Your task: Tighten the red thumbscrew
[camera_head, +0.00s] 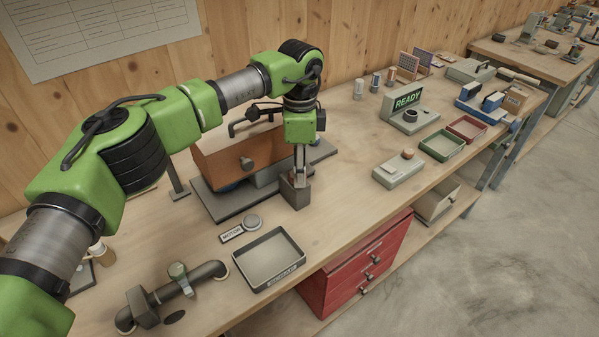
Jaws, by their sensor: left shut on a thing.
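My left gripper (299,176) points straight down in front of the brown-orange machine housing. Its fingers are close together at the top of a small dark grey block (295,194) and are shut on it. I cannot make out a red thumbscrew; my arm and gripper cover part of the machine. My right gripper is not in view.
A grey tray (297,270) and a round button by a "MOTOR" label (232,235) lie in front. A pipe with a valve (178,290) is front left. A "READY" display (408,99), a grey box (399,170) and green and red trays stand right. Red drawers (345,280) sit below.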

